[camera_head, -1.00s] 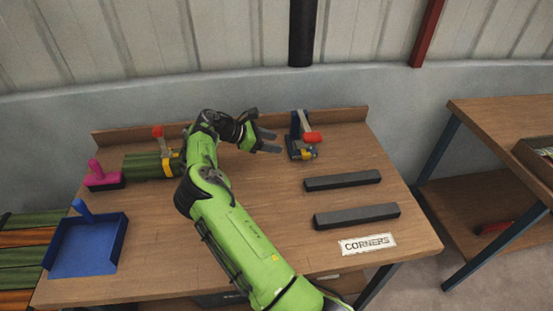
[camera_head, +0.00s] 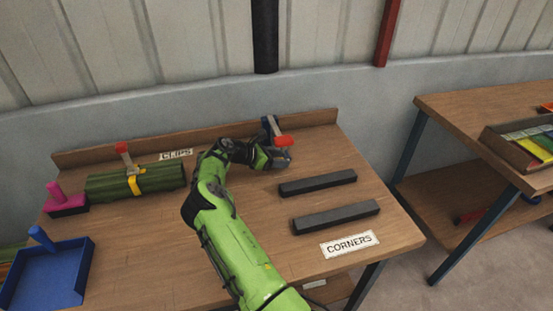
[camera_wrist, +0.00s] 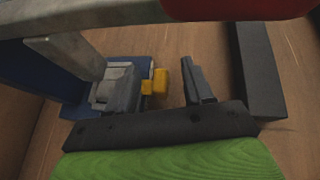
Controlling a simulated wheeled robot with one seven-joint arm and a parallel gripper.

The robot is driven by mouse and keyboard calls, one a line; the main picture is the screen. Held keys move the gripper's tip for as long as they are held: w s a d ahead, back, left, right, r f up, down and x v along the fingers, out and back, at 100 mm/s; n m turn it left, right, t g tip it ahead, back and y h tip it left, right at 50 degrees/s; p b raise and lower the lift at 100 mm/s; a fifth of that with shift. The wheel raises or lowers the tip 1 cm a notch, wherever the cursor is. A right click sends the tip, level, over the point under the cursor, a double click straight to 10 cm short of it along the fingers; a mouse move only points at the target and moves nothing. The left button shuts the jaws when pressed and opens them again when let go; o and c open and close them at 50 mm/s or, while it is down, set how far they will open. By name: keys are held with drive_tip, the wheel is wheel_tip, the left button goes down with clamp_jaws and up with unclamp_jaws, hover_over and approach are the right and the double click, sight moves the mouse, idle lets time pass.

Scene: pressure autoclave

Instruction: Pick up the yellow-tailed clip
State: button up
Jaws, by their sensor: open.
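The yellow-tailed clip shows in the wrist view as a small yellow tail (camera_wrist: 160,81) beside grey parts. It is at the blue-based stand (camera_head: 267,127) with a red-ended lever (camera_head: 284,141) at the back right of the bench. My gripper (camera_head: 281,160) is at this stand, under the red end, and hides the clip in the head view. In the wrist view my gripper (camera_wrist: 158,88) is open, with the yellow tail between its fingers. The dark right finger stands apart from the tail. I cannot tell whether the left finger touches the clip.
Two dark bars (camera_head: 318,182) (camera_head: 336,217) lie right of my arm, near the CORNERS label (camera_head: 349,244). The lever's grey arm (camera_wrist: 90,12) overhangs my gripper.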

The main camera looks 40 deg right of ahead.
drive_tip(key=shift+d+f, duration=0.1)
drive_tip(key=shift+d, duration=0.05)
drive_tip(key=shift+c, duration=0.9)
clamp_jaws()
drive_tip(key=shift+r, duration=0.2)
